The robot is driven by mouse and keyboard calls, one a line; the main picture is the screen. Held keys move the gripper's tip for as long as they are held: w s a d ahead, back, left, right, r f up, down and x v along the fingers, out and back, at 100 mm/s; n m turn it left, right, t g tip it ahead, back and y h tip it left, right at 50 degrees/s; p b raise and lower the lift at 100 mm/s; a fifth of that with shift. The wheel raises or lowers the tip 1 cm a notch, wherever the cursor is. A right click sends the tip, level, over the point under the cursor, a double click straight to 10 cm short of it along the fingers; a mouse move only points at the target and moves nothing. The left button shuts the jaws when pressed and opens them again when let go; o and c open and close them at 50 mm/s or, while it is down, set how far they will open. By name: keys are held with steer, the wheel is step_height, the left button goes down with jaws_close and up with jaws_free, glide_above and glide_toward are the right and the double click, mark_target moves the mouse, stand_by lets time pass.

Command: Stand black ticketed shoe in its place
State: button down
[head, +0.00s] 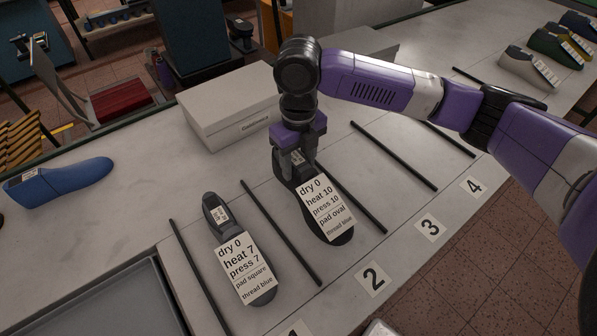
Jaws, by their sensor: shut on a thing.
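The black shoe (342,240) bears a large white ticket (325,207) reading dry 0, heat 10, press 10, pad oval, thread blue. I cannot tell whether the sole touches the counter. A dark grey ticketed shoe (212,203) stands in the lane to the left; its ticket reads heat 7, press 7.
A white lidded box (228,105) stands close behind the gripper. Black bars (283,235) divide the lanes; those by the 3 (430,228) and 4 (474,187) cards look empty. A blue last (60,183) lies at left, several lasts (527,69) at far right. A grey tray (110,300) is front left.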

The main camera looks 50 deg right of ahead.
steer(key=shift+f, duration=1.95)
steer(key=shift+f, duration=0.1)
steer(key=c, duration=0.7)
jaws_free()
steer(key=shift+o, duration=0.2)
